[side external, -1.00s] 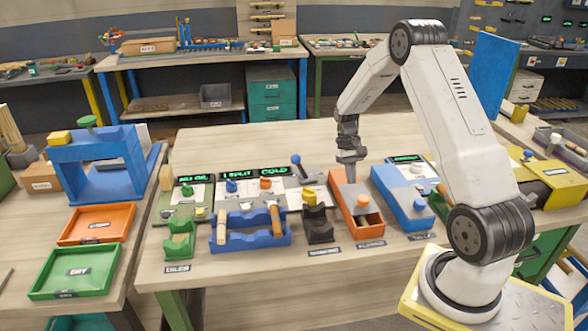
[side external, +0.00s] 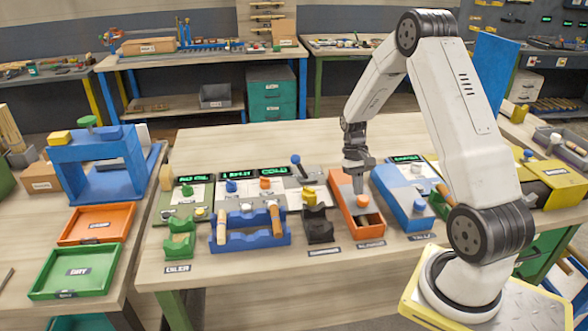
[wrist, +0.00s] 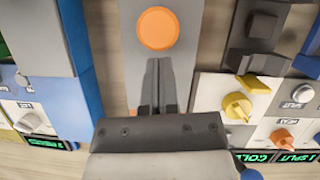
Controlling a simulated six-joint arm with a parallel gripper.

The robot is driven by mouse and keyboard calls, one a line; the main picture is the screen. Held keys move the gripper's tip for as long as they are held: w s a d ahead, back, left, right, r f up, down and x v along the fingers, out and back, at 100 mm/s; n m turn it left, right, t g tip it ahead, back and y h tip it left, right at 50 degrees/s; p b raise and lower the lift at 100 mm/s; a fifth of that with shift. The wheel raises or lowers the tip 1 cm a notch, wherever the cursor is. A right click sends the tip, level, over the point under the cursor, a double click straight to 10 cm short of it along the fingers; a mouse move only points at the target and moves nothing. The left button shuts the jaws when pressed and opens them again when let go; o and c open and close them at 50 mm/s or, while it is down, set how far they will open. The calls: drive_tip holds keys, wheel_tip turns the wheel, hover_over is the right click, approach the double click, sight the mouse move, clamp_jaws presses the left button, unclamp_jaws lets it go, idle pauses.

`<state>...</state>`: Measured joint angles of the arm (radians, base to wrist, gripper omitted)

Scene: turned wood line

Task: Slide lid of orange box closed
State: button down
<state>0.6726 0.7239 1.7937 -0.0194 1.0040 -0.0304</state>
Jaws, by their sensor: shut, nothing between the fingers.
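The orange box (side external: 341,207) stands on the bench with its front end open in the side external view. Its grey sliding lid (side external: 346,188) covers the rear part and leaves a gap at the front. The lid carries a round orange knob (wrist: 158,28), seen in the wrist view. My gripper (side external: 358,191) is shut and empty, with its fingertips low over the lid, just behind the knob. In the wrist view the fingers (wrist: 157,64) point along the lid toward the knob, with a small apparent gap. Whether they touch the lid is unclear.
A blue box (side external: 388,196) with a grey lid stands close on the right. A dark block holder (side external: 319,231) and a blue cradle (side external: 250,240) are on the left. Control panels with knobs and green displays (side external: 274,171) line the back. The bench front is clear.

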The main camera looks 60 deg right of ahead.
sight(364, 202)
drive_tip(key=shift+s+a, duration=1.85)
drive_tip(key=shift+a, duration=0.05)
drive_tip(key=shift+w+d, duration=0.9)
drive_tip(key=shift+w, duration=0.25)
drive_tip(key=shift+w+d+r, duration=0.1)
drive_tip(key=shift+w+d, duration=0.4)
drive_tip(key=shift+w, duration=0.2)
drive_tip(key=v, duration=0.9)
drive_tip(key=shift+r, duration=0.45)
